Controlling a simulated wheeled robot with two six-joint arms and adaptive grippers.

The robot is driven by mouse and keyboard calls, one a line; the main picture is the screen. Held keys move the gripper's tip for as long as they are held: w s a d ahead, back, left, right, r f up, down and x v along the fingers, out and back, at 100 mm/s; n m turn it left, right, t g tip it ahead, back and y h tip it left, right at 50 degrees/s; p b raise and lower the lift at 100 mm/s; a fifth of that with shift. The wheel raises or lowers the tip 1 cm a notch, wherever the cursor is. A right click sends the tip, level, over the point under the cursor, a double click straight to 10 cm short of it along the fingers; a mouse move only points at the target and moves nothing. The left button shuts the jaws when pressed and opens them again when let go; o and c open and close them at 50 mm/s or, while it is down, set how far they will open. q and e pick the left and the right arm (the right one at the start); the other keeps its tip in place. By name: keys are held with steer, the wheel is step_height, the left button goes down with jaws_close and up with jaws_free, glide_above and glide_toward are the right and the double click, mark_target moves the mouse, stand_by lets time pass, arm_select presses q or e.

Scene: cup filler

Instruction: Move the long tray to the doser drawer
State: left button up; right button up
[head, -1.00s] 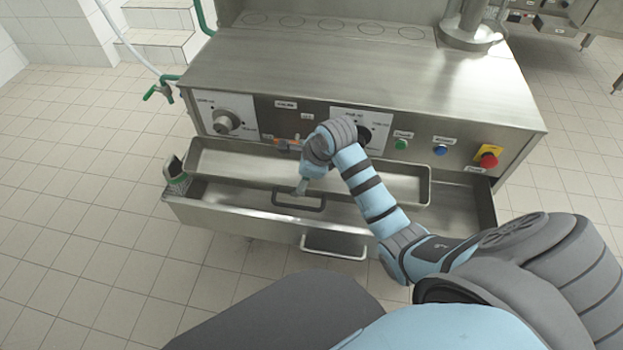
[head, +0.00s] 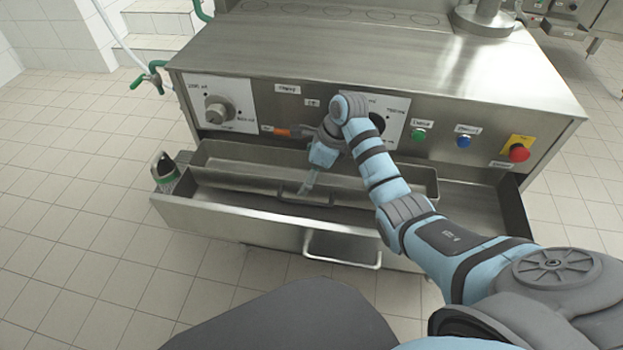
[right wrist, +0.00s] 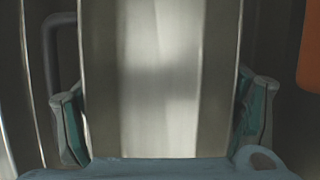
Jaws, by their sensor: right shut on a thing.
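The long tray (head: 400,183) is a narrow steel trough. It lies lengthwise over the open doser drawer (head: 250,219), toward the drawer's back, within its left and right ends. I cannot tell whether it touches the drawer floor. My right gripper (head: 308,187) is at the middle of the tray, by a dark handle (head: 292,196) on its front side. In the right wrist view the steel tray (right wrist: 160,80) runs between the two teal fingers (right wrist: 162,122), which are shut on it. My right arm hides part of the tray. My left gripper is out of view.
The machine front above the drawer carries a dial (head: 216,112), an orange-handled part (head: 280,131) and a red button (head: 519,152). A drawer handle (head: 343,252) sticks out in front. A small grey and green thing (head: 164,172) is at the drawer's left corner. Tiled floor is clear at left.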

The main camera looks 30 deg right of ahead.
steer(key=shift+s+d+r, duration=0.2)
steer(key=shift+s+d, duration=0.15)
steer(key=shift+s, duration=0.05)
steer(key=shift+w+f, duration=0.15)
steer(key=shift+f, duration=0.45)
steer(key=shift+f+b, duration=0.1)
steer(key=shift+b, duration=0.2)
steer(key=o, duration=1.8)
steer(key=shift+o, duration=0.2)
